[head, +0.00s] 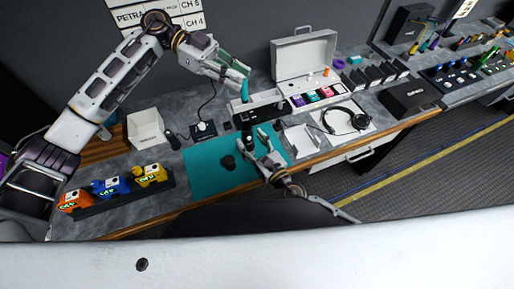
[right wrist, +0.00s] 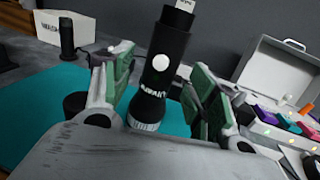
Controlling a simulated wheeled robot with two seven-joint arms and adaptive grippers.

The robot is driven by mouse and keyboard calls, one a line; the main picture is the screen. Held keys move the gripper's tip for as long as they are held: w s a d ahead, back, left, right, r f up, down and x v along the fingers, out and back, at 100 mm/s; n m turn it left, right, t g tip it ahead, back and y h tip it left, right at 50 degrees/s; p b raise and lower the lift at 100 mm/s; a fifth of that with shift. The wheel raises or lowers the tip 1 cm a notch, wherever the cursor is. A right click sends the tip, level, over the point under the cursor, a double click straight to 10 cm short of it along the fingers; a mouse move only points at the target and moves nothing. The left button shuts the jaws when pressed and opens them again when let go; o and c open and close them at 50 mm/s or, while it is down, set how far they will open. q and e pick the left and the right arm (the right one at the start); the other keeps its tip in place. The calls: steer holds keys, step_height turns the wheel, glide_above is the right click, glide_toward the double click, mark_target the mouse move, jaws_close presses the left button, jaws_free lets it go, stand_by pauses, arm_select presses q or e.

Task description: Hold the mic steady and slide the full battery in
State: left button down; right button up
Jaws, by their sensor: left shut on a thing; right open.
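The microphone (right wrist: 160,75) is a black cylinder with a white dot, lettering and a silvery ring at its lower end. It stands slightly tilted over the teal mat (head: 205,165). A narrower black piece with a white label, apparently the battery (right wrist: 180,14), continues from its top; how deep it sits is unclear. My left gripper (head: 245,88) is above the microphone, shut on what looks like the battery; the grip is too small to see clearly. My right gripper (head: 269,134) is open, its green-padded fingers on either side of the microphone in the right wrist view (right wrist: 158,100).
A small black cylinder (head: 228,162) stands on the mat. Three coloured packs (head: 112,187) sit in a rack at left. A white box (head: 146,129) is behind. An open white case (head: 303,56), headphones (head: 345,121) and a black box (head: 409,97) are to the right.

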steer(key=shift+x, duration=1.65)
jaws_close()
arm_select(q)
steer(key=shift+f+n+t, duration=0.3)
steer(key=shift+f, duration=1.25)
